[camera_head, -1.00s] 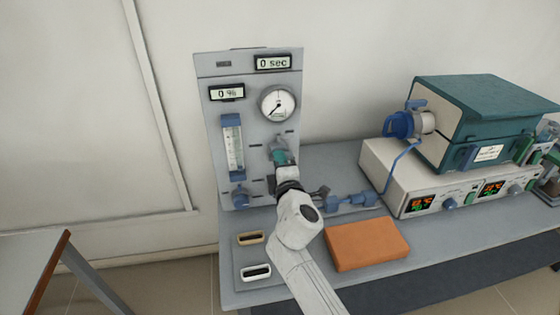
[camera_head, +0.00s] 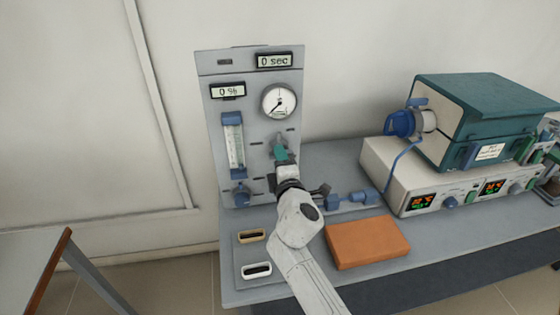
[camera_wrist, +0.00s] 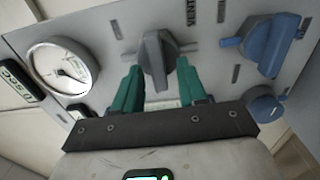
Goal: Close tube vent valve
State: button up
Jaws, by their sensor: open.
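The vent valve is a grey knob (camera_wrist: 157,55) on the grey panel, beside the printed word VENT in the wrist view. In the head view the knob (camera_head: 279,138) shows only in part above my fingers. My gripper (camera_wrist: 160,68) has green fingers, open, one on each side of the knob's handle. A gap shows between the handle and the left finger; the right finger is close to it, and contact is unclear. My gripper also shows in the head view (camera_head: 281,154), in front of the panel (camera_head: 258,120).
A round gauge (camera_head: 279,102) sits above the knob. A blue valve (camera_wrist: 262,45) and a blue knob (camera_wrist: 265,108) are on the same panel. An orange block (camera_head: 367,243) lies on the bench, with a furnace (camera_head: 480,115) at right.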

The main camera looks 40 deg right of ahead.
jog(key=shift+s, duration=0.1)
jog(key=b+v, duration=0.1)
jog(key=v, duration=0.9)
jog(key=shift+s+a, duration=0.2)
jog(key=shift+a, duration=0.1)
jog(key=s+f+m+g+y, duration=0.3)
jog(key=s+f+m+g, duration=0.45)
jog(key=s+f, duration=0.4)
jog(key=s+a+f+m+g+y, duration=0.2)
jog(key=s+a+f+g+y, duration=0.1)
jog(key=s+a+f, duration=0.2)
jog(key=s+a+f+m+g+y, duration=0.2)
jog(key=s+a+f, duration=0.3)
jog(key=s, duration=0.4)
jog(key=shift+a+g+y, duration=0.2)
jog(key=shift+g+y, duration=0.55)
jog(key=shift+y, duration=0.15)
jog(key=shift+f, duration=0.15)
